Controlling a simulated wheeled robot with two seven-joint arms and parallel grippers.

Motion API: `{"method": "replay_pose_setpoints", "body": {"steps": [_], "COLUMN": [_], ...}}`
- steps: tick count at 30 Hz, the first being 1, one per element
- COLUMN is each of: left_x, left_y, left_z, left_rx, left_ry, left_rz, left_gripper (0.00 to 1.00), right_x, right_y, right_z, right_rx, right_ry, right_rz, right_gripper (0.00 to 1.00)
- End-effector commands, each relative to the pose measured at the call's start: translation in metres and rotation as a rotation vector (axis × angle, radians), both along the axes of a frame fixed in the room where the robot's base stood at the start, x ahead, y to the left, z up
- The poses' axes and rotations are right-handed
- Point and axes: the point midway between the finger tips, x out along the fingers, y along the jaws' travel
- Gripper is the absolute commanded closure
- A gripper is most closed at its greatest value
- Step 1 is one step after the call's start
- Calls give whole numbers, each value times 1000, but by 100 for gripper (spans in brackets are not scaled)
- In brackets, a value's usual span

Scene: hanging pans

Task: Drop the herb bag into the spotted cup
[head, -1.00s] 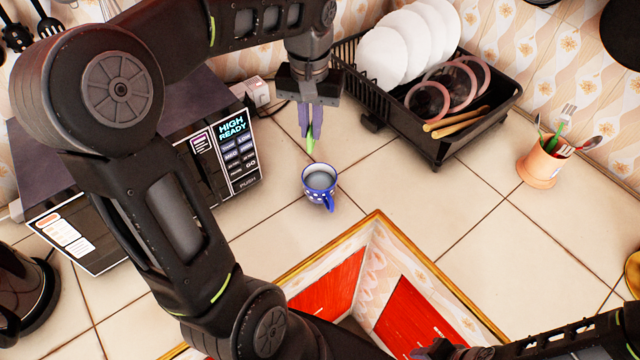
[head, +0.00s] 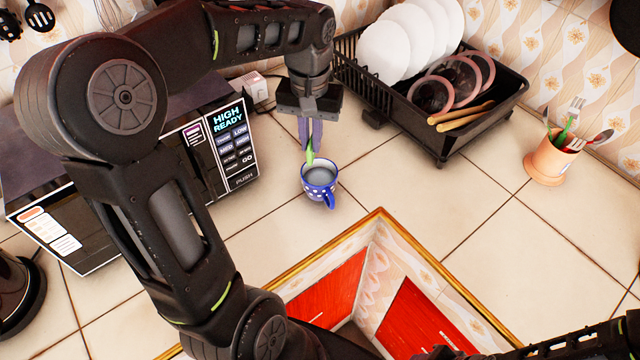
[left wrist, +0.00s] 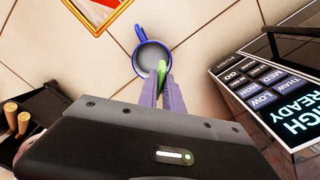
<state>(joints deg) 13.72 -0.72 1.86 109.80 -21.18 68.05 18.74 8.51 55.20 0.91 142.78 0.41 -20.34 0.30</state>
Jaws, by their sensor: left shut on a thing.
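The blue cup with white spots (head: 317,187) stands upright on the tiled counter, its handle toward the bottom of the head view. It also shows in the left wrist view (left wrist: 152,60), with a grey inside. My left gripper (head: 310,146) is shut on the green herb bag (head: 309,158). The bag's lower end is at the cup's far rim in the head view. In the left wrist view the bag (left wrist: 161,72) overlaps the cup's near edge. I cannot tell whether it touches the cup. Only part of my right arm shows at the lower right; its fingertips are not clear.
A microwave (head: 232,150) stands left of the cup. A black dish rack (head: 440,140) with white plates stands behind and right. An orange utensil pot (head: 549,162) is at the right. A gold-edged opening (head: 378,212) lies in front. Bare tiles lie right of the cup.

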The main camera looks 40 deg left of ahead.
Motion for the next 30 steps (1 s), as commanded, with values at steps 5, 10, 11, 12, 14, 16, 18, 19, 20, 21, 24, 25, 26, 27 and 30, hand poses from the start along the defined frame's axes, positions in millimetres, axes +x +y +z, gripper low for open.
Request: {"method": "replay_pose_setpoints", "body": {"steps": [5,10,11,12,14,16,18,19,20,21,24,25,26,27,30], "left_x": [0,0,0,0,0,0,0,0,0,0,1,1,1,1,1], "left_y": [0,0,0,0,0,0,0,0,0,0,0,0,0,0,0], "left_z": [0,0,0,0,0,0,1,1,2,5,14,18,23,29,47], "left_rx": [0,0,0,0,0,0,0,0,0,0,0,0,0,-1,1], "left_ry": [0,0,0,0,0,0,0,0,-1,-1,-3,-2,-3,-4,-4], "left_rz": [0,0,0,0,0,0,0,0,0,0,1,1,1,1,0], "left_gripper": [80,66,65,65,65,65,65,65,65,65,65,65,65,65,65], "right_x": [0,0,0,0,0,0,0,0,0,0,0,0,0,0,1], "right_y": [0,0,0,0,0,0,0,0,0,0,0,0,0,0,0], "right_z": [0,0,0,0,0,0,0,0,-1,-1,-2,-3,-3,-4,-5], "right_rx": [0,0,0,0,0,0,0,0,0,0,0,0,0,1,1], "right_ry": [0,0,0,0,0,0,0,0,0,0,0,0,0,-1,-1], "right_rz": [0,0,0,0,0,0,0,0,0,0,0,0,0,0,1], "right_gripper": [64,64,64,64,64,64,64,64,64,64,64,64,64,64,64]}}
